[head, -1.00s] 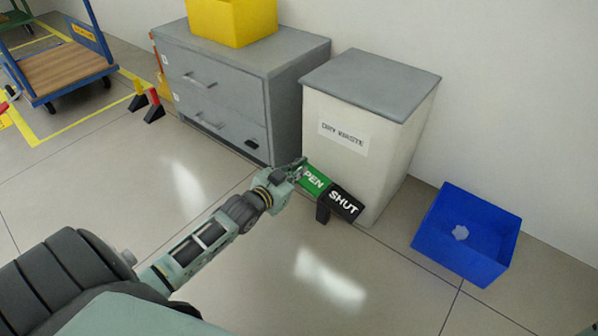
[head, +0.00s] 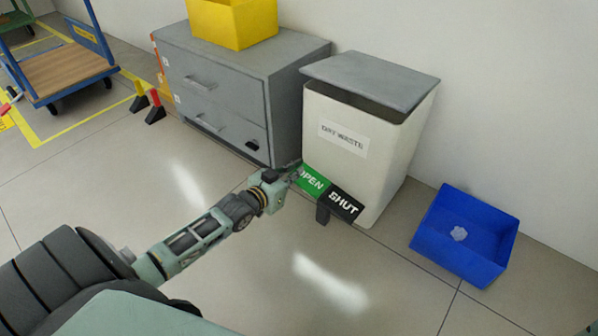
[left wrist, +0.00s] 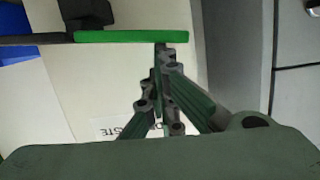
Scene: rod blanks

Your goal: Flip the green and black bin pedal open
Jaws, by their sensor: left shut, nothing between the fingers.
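The bin pedal (head: 328,192) is a rocker plate in front of the bin, with a green half marked OPEN and a black half marked SHUT. The off-white waste bin (head: 350,165) has a grey lid (head: 372,76), which is raised at the front with a dark gap under it. My left gripper (head: 294,171) is shut and empty at the outer end of the green half. In the left wrist view its fingers (left wrist: 160,55) come up to the green plate edge (left wrist: 130,37); whether they touch is unclear. My right gripper is not in view.
A grey drawer cabinet (head: 215,85) with a yellow bin (head: 232,22) on top stands left of the waste bin. A blue box (head: 462,235) with a crumpled white piece inside lies right. The floor in front is clear.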

